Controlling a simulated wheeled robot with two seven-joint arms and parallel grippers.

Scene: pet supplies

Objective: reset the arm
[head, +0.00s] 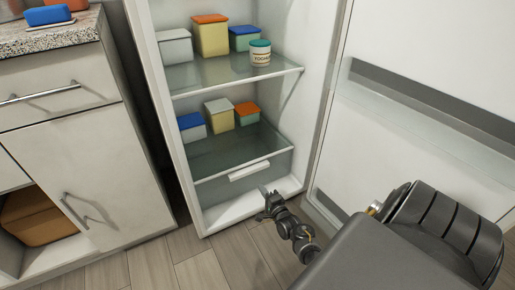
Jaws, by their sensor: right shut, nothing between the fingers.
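My right gripper (270,201) shows at the lower middle of the head view, in front of the bottom of an open fridge (163,85). It is shut and empty, and it appears clear of the shelves. My right arm (385,255) comes in from the lower right and fills that corner. My left gripper is out of the frame.
The fridge door (425,125) stands open at the right. Glass shelves hold lidded containers and a yoghurt tub (260,53). A cabinet (85,160) with a stone counter (55,36) stands left. Bare wood floor (160,262) lies between.

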